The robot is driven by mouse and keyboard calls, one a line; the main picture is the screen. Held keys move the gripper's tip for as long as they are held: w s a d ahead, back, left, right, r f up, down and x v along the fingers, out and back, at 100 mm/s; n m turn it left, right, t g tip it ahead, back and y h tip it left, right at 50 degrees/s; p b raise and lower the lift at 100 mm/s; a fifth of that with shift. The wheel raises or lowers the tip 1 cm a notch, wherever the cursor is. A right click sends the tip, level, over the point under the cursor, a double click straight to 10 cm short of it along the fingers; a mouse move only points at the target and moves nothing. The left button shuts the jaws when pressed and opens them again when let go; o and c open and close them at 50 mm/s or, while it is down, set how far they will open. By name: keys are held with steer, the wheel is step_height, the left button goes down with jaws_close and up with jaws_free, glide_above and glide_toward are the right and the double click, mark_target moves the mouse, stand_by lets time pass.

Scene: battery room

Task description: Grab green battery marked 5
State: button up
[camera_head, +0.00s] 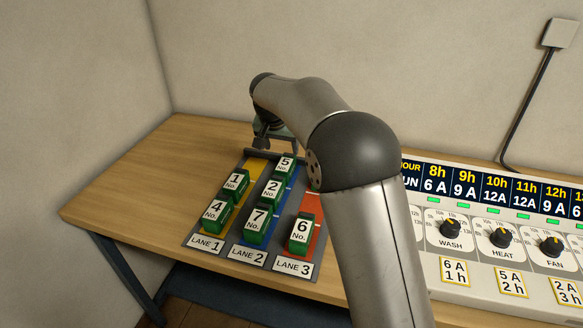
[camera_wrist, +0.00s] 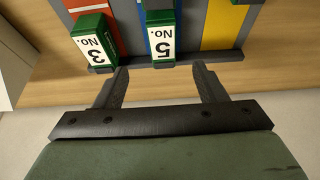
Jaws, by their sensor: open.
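The green battery marked 5 (camera_head: 285,166) stands at the far end of the blue lane 2, behind battery 2 (camera_head: 272,188). In the wrist view, battery 5 (camera_wrist: 161,40) appears upside down, near the rack's edge and ahead of the gap between my fingers. My gripper (camera_head: 279,143) is at the far end of the rack, just behind battery 5. Its fingers also show in the wrist view (camera_wrist: 160,71), open and empty, with battery 5 beyond the tips.
Battery 3 (camera_wrist: 95,42) stands beside battery 5, in the red lane; my arm hides it in the head view. Batteries 1 (camera_head: 235,182), 4 (camera_head: 217,213), 7 (camera_head: 257,222) and 6 (camera_head: 302,232) share the rack (camera_wrist: 215,58). A control panel (camera_head: 470,255) is right. The table's left is clear.

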mark_target(285, 163)
steer(key=p+x, duration=0.1)
steer(key=x, duration=0.7)
steer(key=shift+a+p+x, duration=0.15)
steer(key=shift+p+x, duration=0.25)
steer(key=shift+x, duration=0.9)
steer(key=shift+a+p+x, duration=0.1)
steer(key=shift+p+x, duration=0.25)
steer(key=shift+x, duration=0.9)
steer(key=shift+w+r, duration=0.15)
steer(key=shift+w, duration=0.1)
jaws_close()
